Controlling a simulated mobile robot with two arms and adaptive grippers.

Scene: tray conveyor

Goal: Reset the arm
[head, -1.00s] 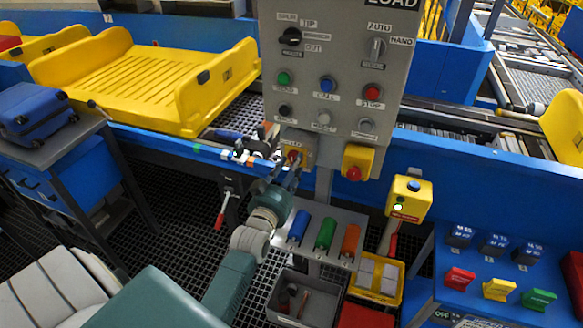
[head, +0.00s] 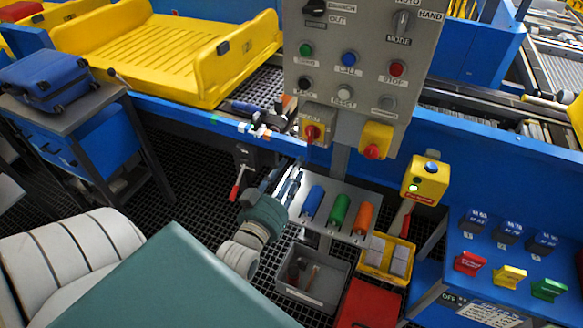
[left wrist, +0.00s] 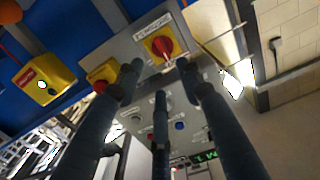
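My left gripper (head: 282,180) is in the middle of the head view, below the grey control panel (head: 350,68). Its fingers point up and are apart, with nothing between them. In the left wrist view the spread fingers (left wrist: 158,80) frame the panel's underside. A red rotary switch (head: 312,132) on the panel's lower left is above the fingertips and apart from them; it also shows on its yellow plate in the left wrist view (left wrist: 161,47). A red emergency button on a yellow box (head: 376,138) is to its right. My right gripper is not in view.
A rack with blue, green and orange cylinders (head: 340,232) is close right of my left gripper. Below are a grey bin (head: 322,292) and a yellow bin (head: 404,281). A yellow tray (head: 165,50) sits on the blue conveyor. A blue suitcase (head: 52,80) lies at left.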

